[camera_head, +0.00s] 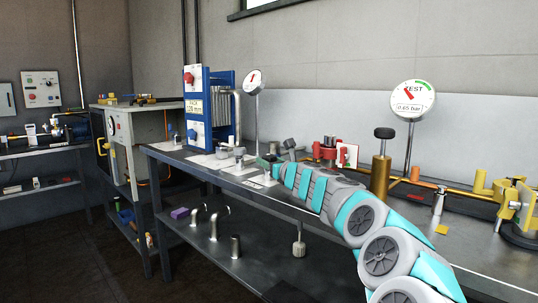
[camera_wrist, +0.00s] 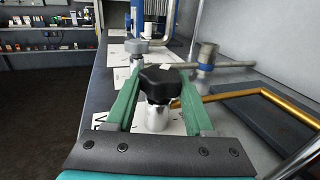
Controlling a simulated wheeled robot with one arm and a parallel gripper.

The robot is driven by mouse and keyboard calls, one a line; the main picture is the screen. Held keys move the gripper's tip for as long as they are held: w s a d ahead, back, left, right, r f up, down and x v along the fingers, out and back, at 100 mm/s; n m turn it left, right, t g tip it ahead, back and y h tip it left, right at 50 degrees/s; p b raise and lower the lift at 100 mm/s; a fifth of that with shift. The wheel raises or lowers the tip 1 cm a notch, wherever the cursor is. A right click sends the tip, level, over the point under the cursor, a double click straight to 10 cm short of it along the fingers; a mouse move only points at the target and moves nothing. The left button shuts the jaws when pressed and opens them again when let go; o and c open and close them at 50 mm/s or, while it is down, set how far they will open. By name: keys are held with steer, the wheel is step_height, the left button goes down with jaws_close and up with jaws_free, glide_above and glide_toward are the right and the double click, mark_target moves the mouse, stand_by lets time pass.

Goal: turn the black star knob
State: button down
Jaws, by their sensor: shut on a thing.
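The black star knob (camera_wrist: 165,79) sits on top of a short silver stem (camera_wrist: 158,116) on the bench. My gripper (camera_wrist: 161,84) has its two green fingers on either side of the knob and is shut on it. In the head view my gripper (camera_head: 271,166) is low over the bench, at the end of my grey and teal arm. I cannot make out the star knob there.
A brass pipe (camera_wrist: 265,92) runs at the right. A brass post (camera_head: 380,178) and a TEST gauge (camera_head: 412,100) stand right of my arm.

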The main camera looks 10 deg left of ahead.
steer(key=shift+r+n+g+y+p, duration=0.1)
steer(key=shift+n+g+y+p, duration=0.3)
steer(key=shift+n+g+y, duration=0.6)
steer(key=shift+c, duration=1.4)
jaws_free()
steer(key=shift+b+v, duration=0.6)
steer(key=shift+v, duration=3.25)
steer(key=shift+f, duration=0.25)
